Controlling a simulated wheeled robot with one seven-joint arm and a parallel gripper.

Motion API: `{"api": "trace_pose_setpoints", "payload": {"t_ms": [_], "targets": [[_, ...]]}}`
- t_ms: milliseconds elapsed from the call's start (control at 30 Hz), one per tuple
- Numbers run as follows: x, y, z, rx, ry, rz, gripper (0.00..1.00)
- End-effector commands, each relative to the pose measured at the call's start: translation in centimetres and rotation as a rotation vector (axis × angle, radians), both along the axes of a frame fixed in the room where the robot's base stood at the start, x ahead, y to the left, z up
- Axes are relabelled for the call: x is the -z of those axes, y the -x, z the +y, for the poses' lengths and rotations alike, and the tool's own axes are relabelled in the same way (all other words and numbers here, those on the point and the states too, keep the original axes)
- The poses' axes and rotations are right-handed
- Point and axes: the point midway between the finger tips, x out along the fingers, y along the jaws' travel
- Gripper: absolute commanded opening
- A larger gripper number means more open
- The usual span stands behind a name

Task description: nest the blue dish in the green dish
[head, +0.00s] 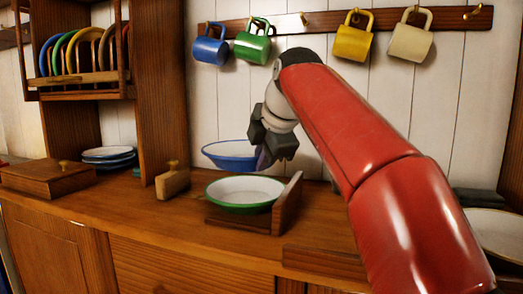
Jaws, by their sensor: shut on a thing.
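The blue dish (226,153) is a wide dish with a white inside and a blue rim. My gripper (266,155) is shut on its right side, and the fingers are partly hidden behind the gripper body. The green dish (245,189), white inside with a green outside, sits on a low wooden stand on the counter, in front of and below the blue dish. In the picture the blue dish shows above and behind the green dish, apart from it. The height of the blue dish over the counter is hard to tell.
A wooden upright (287,204) rises at the right of the green dish. A wooden block (172,181) with a knob stands to its left. A lidded wooden box (46,176) and stacked plates (109,155) are farther left. Mugs hang from a rail (290,24) above.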

Motion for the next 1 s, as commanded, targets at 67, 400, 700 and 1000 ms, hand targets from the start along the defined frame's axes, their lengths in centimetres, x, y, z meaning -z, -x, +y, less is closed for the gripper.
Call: {"api": "trace_pose_setpoints", "payload": {"t_ms": [67, 400, 700, 1000], "targets": [[1.1, 0.1, 0.0, 0.0, 0.0, -0.001, 0.0], [4.3, 0.0, 0.0, 0.001, 0.0, -0.002, 0.0], [5.2, 0.0, 0.0, 0.001, 0.0, -0.002, 0.0], [5.1, 0.0, 0.0, 0.001, 0.0, -0.002, 0.0]]}}
